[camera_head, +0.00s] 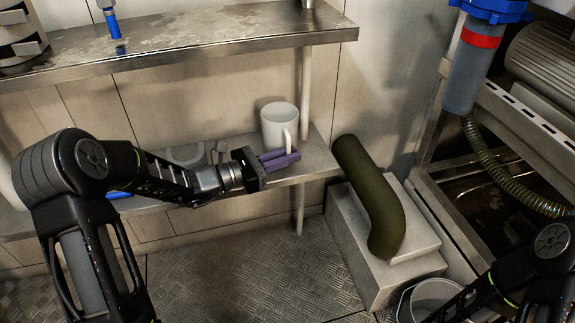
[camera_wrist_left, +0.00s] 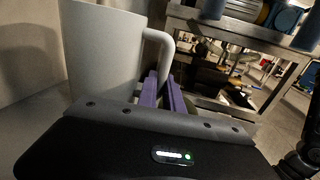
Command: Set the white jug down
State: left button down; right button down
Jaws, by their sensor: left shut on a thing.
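The white jug (camera_head: 279,127) stands upright at the right end of the lower metal shelf (camera_head: 318,160), with its handle toward me. It also shows large at the left of the left wrist view (camera_wrist_left: 104,50), with its handle (camera_wrist_left: 160,50) to the right. My left gripper (camera_head: 282,158) has its purple fingers at the handle and is shut on it. In the left wrist view the fingers (camera_wrist_left: 163,92) close around the lower part of the handle. Whether the jug's base touches the shelf is hard to tell. My right gripper is out of view; only part of my right arm shows.
An upper metal shelf (camera_head: 200,45) runs above the jug. A shelf post (camera_head: 304,95) stands close to its right. A dark green curved pipe (camera_head: 372,200) rests on a grey block (camera_head: 410,225) at the right. A white bucket (camera_head: 432,296) stands at the lower right.

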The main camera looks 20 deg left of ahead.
pick_arm(q)
jog(key=shift+f, duration=1)
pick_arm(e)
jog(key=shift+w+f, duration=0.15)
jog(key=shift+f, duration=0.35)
pick_arm(q)
jog(key=shift+f, duration=0.15)
jog(key=c, duration=1.5)
grip_release()
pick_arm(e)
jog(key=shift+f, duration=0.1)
